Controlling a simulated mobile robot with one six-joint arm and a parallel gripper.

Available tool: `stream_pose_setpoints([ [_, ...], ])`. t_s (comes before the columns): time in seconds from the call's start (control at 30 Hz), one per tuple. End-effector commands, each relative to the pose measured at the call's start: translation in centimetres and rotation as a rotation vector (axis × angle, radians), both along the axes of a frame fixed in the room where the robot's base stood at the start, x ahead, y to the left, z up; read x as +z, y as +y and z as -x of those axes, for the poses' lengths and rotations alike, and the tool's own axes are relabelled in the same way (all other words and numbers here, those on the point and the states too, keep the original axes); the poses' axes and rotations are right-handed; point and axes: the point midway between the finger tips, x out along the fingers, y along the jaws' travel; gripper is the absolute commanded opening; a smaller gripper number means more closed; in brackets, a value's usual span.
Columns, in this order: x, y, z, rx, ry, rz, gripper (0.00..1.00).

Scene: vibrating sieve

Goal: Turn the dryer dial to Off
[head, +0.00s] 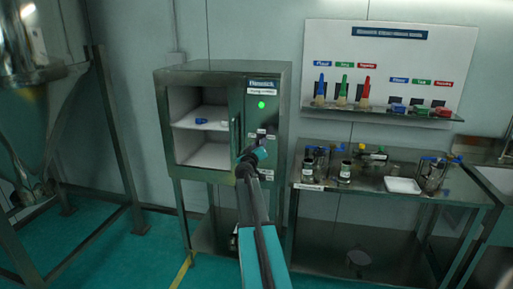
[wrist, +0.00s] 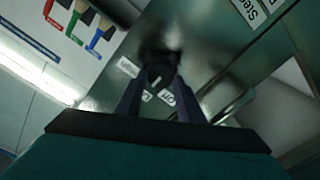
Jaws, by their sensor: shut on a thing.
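The dryer (head: 216,72) is a metal cabinet with an open-fronted chamber and a control panel on its right side. A green light (head: 261,104) glows on the panel. My gripper (head: 256,152) reaches the lower panel and hides the dial in the head view. In the wrist view the dark round dial (wrist: 160,74) sits between the fingertips of my gripper (wrist: 158,88), which is shut on it. A white mark shows on the dial. An Off label (wrist: 167,97) and two other white labels lie around it; I cannot tell exactly which the mark faces.
A metal table (head: 400,192) with jars, bottles and a white tray (head: 403,185) stands right of the dryer. A wall board (head: 385,65) holds colored brushes and small items. A metal hopper on a frame (head: 118,125) stands at left. Blue items lie inside the dryer chamber.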

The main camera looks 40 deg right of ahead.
Motion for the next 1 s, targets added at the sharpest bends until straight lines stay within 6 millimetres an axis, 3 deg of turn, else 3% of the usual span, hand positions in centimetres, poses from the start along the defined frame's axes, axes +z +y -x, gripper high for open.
stream_pose_setpoints([
  [0.47, -0.05, -0.65, 0.45, -0.015, 0.062, 0.040, 0.12],
  [1.0, -0.19, -0.65, 0.43, -0.017, 0.342, 0.213, 0.12],
])
